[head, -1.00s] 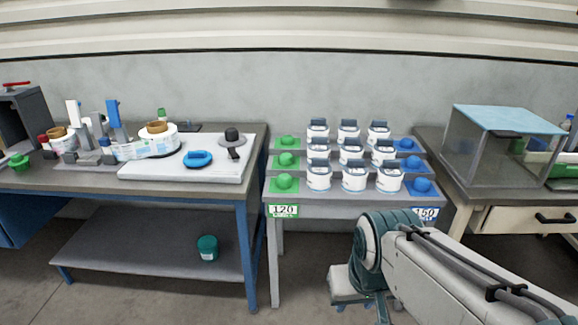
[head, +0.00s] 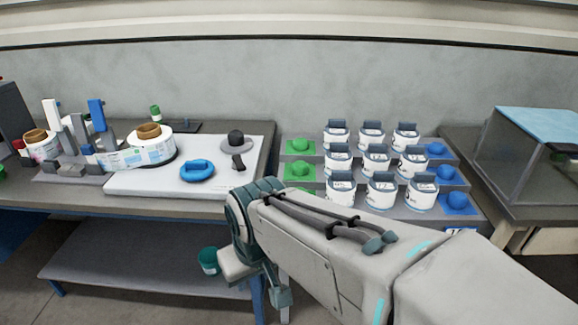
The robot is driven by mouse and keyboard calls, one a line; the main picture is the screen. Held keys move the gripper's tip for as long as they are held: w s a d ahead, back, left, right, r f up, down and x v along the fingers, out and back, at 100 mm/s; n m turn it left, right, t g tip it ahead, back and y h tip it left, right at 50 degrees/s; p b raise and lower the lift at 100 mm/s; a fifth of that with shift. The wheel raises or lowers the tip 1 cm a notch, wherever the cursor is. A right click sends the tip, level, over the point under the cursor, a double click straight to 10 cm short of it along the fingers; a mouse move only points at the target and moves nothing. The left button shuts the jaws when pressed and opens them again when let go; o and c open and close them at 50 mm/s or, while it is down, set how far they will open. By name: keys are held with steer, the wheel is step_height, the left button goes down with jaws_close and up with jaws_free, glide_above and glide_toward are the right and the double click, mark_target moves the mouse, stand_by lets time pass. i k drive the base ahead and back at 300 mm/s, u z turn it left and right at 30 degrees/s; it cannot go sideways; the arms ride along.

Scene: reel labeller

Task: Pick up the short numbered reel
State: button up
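Two label reels stand on the left bench. A second white reel with a brown core (head: 40,148) is farther left, partly behind upright grey blocks. I cannot read a number on either. My gripper (head: 262,280) hangs below my wrist in front of the left bench's right end, low and well apart from both reels. Its fingers are too unclear to show whether they are open.
White lidded jars (head: 380,190) stand in rows on a stepped rack between green knobs (head: 299,173) and blue knobs (head: 457,202). A clear-sided box (head: 525,160) is at right.

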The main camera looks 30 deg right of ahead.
mark_target(341, 189)
steer(key=z, duration=0.35)
steer(key=i, duration=0.8)
steer(key=z, duration=1.05)
steer(key=i, duration=0.35)
steer(key=z, duration=0.3)
